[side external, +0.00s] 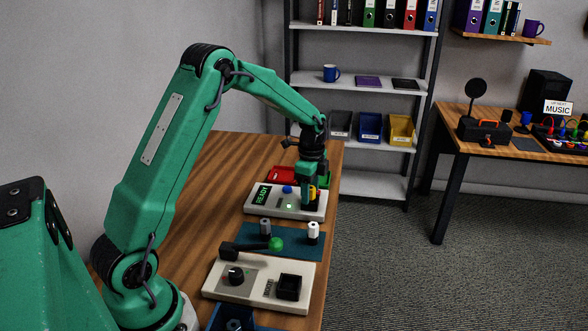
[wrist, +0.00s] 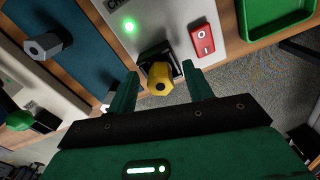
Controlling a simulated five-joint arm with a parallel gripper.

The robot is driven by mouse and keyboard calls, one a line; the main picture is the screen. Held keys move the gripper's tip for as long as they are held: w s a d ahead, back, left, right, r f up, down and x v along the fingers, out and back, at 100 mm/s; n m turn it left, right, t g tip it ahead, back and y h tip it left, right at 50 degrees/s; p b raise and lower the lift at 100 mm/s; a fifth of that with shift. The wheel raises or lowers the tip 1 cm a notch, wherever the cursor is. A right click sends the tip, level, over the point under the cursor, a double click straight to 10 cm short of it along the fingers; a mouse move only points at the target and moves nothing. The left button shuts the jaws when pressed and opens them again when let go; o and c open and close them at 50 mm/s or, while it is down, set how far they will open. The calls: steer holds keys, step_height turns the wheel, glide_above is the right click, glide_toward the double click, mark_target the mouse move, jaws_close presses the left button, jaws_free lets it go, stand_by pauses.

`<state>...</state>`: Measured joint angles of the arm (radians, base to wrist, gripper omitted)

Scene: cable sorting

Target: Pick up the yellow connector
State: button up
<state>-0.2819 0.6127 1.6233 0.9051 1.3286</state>
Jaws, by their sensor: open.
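In the wrist view the yellow connector (wrist: 160,78) stands in a dark socket on a pale panel. My gripper (wrist: 163,84) is open, with one green finger on each side of the connector. I see a gap on both sides, and whether the fingers are level with it is hard to tell. In the side external view my gripper (side external: 309,190) is down at the "READY" panel (side external: 262,207), and a bit of the yellow connector (side external: 313,196) shows between the fingers.
A red switch (wrist: 202,39) and a green tray (wrist: 275,25) are close by. A grey connector (wrist: 45,45) stands on a blue mat (wrist: 85,52). A white connector (side external: 313,232) and a green-knobbed lever (side external: 275,243) are nearer the side camera. The table's right edge is close.

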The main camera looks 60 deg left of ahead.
mark_target(312, 189)
stand_by(0.3)
steer(key=c, duration=1.1)
steer(key=shift+r, duration=0.2)
steer(key=shift+r, duration=0.55)
steer(key=r, duration=0.3)
steer(key=shift+d+r, duration=0.1)
steer(key=shift+d, duration=0.3)
steer(key=s+d+r, duration=0.1)
steer(key=d+r, duration=0.1)
steer(key=d, duration=0.1)
steer(key=s+d+r, duration=0.1)
steer(key=d+r, duration=0.1)
steer(key=d, duration=0.2)
steer(key=s+d+r, duration=0.1)
steer(key=d+r, duration=0.1)
steer(key=d, duration=0.1)
steer(key=shift+d+r, duration=0.2)
steer(key=shift+d, duration=0.05)
